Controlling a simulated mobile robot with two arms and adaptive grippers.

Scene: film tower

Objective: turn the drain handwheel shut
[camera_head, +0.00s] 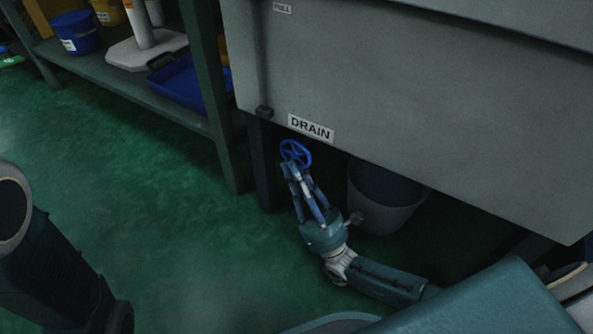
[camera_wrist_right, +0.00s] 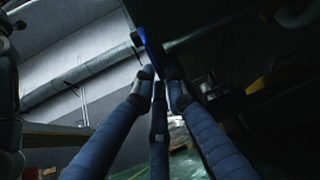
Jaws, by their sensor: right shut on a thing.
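The blue drain handwheel (camera_head: 295,153) sits under the grey tank, just below the white DRAIN label (camera_head: 310,128). My right gripper (camera_head: 297,170) reaches up to it from below, with its fingers shut on the wheel's lower rim. In the right wrist view, the fingertips (camera_wrist_right: 160,82) close around a thin blue edge of the handwheel (camera_wrist_right: 147,45), seen nearly edge-on. The valve body behind the wheel is hidden. My left arm shows at the left of the head view, but its gripper is out of view.
The grey tank (camera_head: 400,90) overhangs the right arm. A grey bucket (camera_head: 384,200) stands under the tank, close to my right wrist. A dark tank leg (camera_head: 263,165) is left of the wheel. A shelf (camera_head: 150,90) with blue containers is further left. The green floor (camera_head: 150,200) is clear.

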